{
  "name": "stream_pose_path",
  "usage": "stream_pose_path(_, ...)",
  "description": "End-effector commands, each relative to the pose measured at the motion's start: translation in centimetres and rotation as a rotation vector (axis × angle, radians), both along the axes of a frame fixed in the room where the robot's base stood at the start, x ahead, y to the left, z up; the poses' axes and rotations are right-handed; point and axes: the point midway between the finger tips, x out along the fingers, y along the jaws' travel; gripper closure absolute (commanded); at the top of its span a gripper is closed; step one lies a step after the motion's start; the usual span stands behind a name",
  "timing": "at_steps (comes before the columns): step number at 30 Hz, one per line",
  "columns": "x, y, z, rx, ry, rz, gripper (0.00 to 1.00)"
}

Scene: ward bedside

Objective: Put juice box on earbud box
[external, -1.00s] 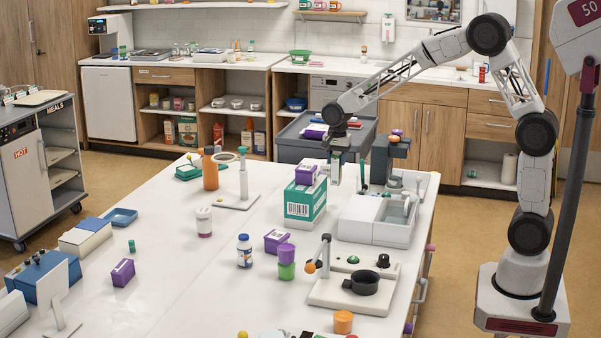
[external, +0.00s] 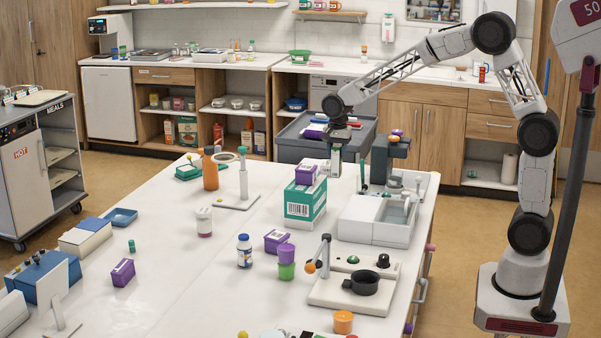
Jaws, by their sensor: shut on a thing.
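My gripper (external: 338,144) is at the far right part of the white table, pointing down. It is shut on a small upright pale and dark green box (external: 336,163), which looks like the juice box; its label is too small to read. A purple box (external: 306,172) lies on top of a green and white carton (external: 305,204), just left of and nearer than the held box. Two more purple boxes, one in mid-table (external: 276,240) and one at the left (external: 123,272), lie on the table. I cannot tell which box is the earbud box.
A grey-white basin unit (external: 376,222) stands right of the carton. An orange bottle (external: 210,170) and a stand (external: 243,180) are to its left. The table's left middle is mostly clear.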

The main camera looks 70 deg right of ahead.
Motion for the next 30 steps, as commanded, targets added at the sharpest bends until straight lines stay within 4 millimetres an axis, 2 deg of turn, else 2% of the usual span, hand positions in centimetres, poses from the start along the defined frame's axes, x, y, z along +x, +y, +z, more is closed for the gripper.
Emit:
stream_pose_path(5, -0.1, -0.9, 0.0, 0.000, -0.001, -0.001, 0.89)
stream_pose_path(11, -0.4, -3.6, 0.0, 0.000, 0.000, -0.005, 0.89)
stream_pose_path(24, -2.6, -13.8, -0.1, 0.000, 0.000, -0.012, 0.89)
stream_pose_path(30, -3.8, -17.2, -0.2, 0.000, 0.001, -0.012, 0.89)
